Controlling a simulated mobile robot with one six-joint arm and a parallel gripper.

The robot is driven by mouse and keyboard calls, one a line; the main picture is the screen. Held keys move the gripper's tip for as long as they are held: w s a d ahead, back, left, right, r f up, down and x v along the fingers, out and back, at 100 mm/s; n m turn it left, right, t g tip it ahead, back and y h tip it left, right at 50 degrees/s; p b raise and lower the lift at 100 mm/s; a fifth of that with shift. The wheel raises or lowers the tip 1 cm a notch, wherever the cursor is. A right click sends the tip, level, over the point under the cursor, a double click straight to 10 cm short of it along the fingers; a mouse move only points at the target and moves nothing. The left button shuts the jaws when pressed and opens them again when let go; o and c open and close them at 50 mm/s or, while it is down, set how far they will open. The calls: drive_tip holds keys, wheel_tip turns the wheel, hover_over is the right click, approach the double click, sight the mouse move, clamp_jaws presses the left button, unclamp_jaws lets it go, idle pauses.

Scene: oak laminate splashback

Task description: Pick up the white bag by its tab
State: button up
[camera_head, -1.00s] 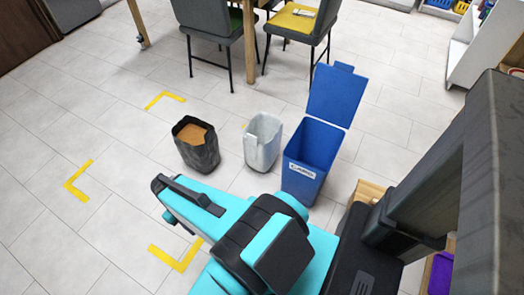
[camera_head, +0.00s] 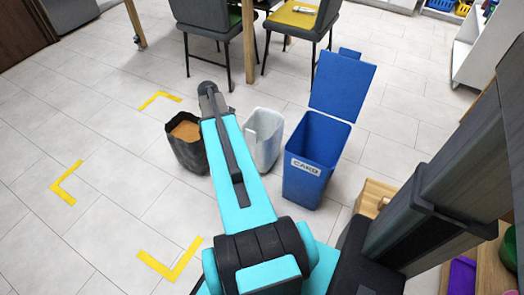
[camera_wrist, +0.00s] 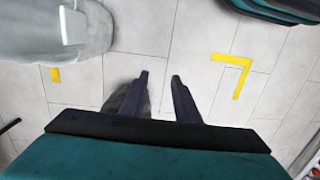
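The white bag (camera_head: 264,140) stands upright on the floor between a black bag and a blue bin. It also shows in the wrist view at the top left (camera_wrist: 90,32), where its pale tab (camera_wrist: 72,27) stands out on its side. My gripper (camera_wrist: 160,75) is open and empty over bare floor, its two dark fingers apart. In the wrist view it is to the right of and below the white bag, not touching it. In the head view my arm crosses in front of the black bag's right side, and I cannot make out the fingers there.
A black bag (camera_head: 186,148) with brown contents stands left of the white bag. An open blue bin (camera_head: 304,180) stands close on its right. Yellow corner marks (camera_head: 66,183) lie on the tiled floor to the left. Chairs (camera_head: 206,42) stand behind.

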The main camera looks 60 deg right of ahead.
drive_tip(key=s+d+r+b, duration=0.2)
drive_tip(key=s+d+r, duration=0.1)
drive_tip(key=d, duration=0.5)
drive_tip(key=s+d+r+b, duration=0.2)
drive_tip(key=s+d+r, duration=0.1)
drive_tip(key=d, duration=0.5)
drive_tip(key=shift+s+t+h, duration=0.4)
drive_tip(key=shift+s, duration=0.15)
drive_tip(key=shift+f+b, duration=1.2)
drive_tip(key=shift+f, duration=3.05)
drive_tip(key=shift+f+b, duration=1.15)
drive_tip(key=shift+f, duration=1.5)
drive_tip(key=shift+c, duration=0.5)
